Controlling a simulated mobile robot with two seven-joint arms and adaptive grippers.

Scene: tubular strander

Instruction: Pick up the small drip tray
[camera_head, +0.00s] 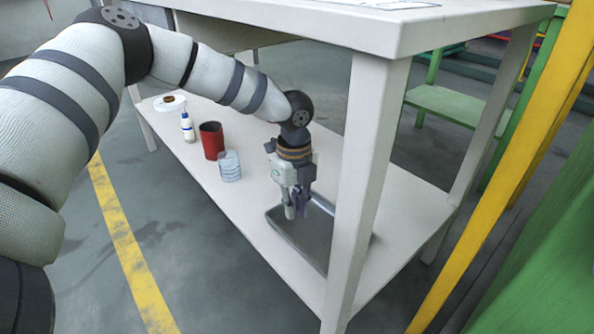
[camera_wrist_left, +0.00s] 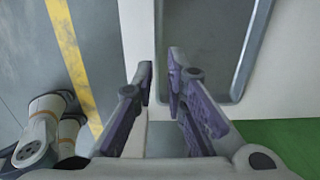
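The small drip tray (camera_head: 314,238) is a shallow grey tray with a raised rim. It lies on the lower shelf of the white table, partly hidden by the front table leg and my gripper. My left gripper (camera_head: 297,212) points down over the tray's far-left part in the head view. In the left wrist view, the fingers of my left gripper (camera_wrist_left: 160,70) are apart with nothing held between them. The tray (camera_wrist_left: 205,35) lies beyond them, and its left rim lines up with the gap. I cannot tell whether the fingers touch the rim. My right gripper is not in view.
On the shelf (camera_head: 235,205) stand a ribbed clear cup (camera_head: 230,166), a red cup (camera_head: 211,140), a white bottle (camera_head: 187,127) and a round white item (camera_head: 170,103). The white table leg (camera_head: 367,170) stands close right of my gripper. The tabletop (camera_head: 400,28) is above.

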